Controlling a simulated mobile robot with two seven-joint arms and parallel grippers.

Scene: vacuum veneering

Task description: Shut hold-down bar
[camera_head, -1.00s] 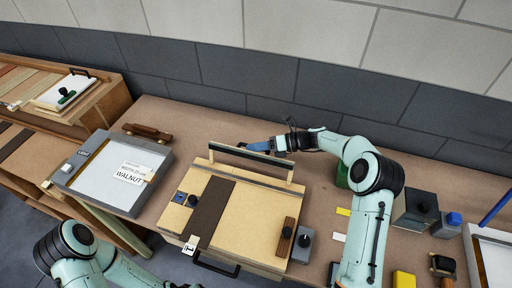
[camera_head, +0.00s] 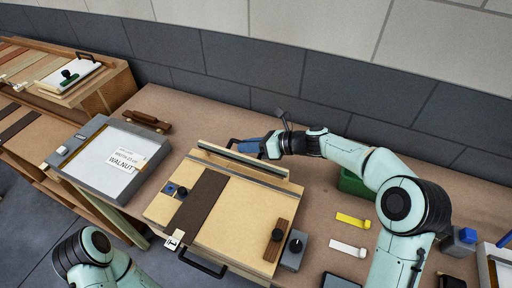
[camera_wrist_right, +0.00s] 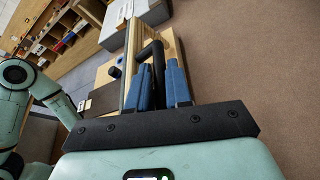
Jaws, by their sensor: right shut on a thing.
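The hold-down bar (camera_head: 243,161) is a long pale wooden bar with a dark strip, low across the back of the wooden press box (camera_head: 230,225). It looks down near the box top; whether it touches fully I cannot tell. My right gripper (camera_head: 256,148) is behind the bar, shut on its black handle (camera_head: 236,142). In the right wrist view the blue fingers of my right gripper (camera_wrist_right: 160,85) stand either side of the black handle (camera_wrist_right: 153,52), beside the bar's edge (camera_wrist_right: 131,60). Only my left arm shows at the lower left; its gripper is out of view.
A dark veneer strip (camera_head: 203,200) and knobs lie on the box top. A grey-framed tray labelled walnut (camera_head: 97,180) stands left. A green block (camera_head: 352,183), yellow tag (camera_head: 353,221) and white tag (camera_head: 348,248) lie right. A wall closes the back.

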